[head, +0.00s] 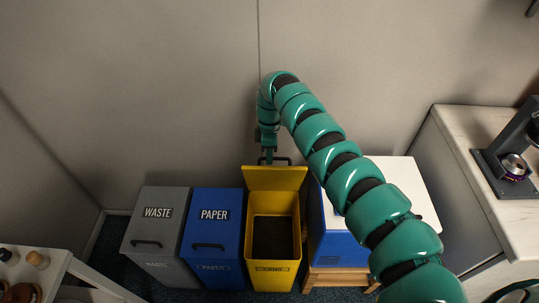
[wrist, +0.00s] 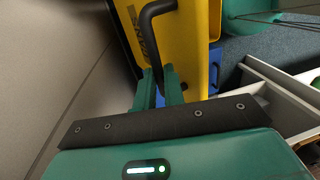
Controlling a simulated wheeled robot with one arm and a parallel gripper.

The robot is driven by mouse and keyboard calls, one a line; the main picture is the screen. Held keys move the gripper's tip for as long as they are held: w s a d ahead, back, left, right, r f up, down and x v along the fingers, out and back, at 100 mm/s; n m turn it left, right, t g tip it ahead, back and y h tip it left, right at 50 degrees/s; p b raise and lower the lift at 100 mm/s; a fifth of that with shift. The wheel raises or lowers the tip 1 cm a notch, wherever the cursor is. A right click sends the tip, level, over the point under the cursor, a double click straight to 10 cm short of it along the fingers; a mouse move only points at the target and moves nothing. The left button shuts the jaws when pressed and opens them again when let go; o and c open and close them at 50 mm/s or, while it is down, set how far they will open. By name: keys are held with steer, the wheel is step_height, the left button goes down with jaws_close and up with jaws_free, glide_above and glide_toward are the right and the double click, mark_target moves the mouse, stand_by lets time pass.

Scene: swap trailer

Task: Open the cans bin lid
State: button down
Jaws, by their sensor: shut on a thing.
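The yellow cans bin (head: 252,250) stands at the right end of the row of bins. Its lid (head: 275,180) is raised and stands about upright at the back of the bin. The dark inside shows from above. My gripper (head: 268,156) is at the top edge of the lid, shut on the black lid handle (head: 283,160). In the wrist view my gripper's fingers (wrist: 160,88) are around the handle (wrist: 150,18), beside the yellow lid (wrist: 190,35) with its partly visible lettering.
The blue paper bin (head: 213,232) and grey waste bin (head: 155,220) stand left of it, lids shut. A blue and white box (head: 418,188) on a wooden stool (head: 325,276) is close on the right, partly behind my arm. The wall is close behind the bins.

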steer(key=shift+d+f, duration=0.1)
steer(key=shift+f, duration=0.2)
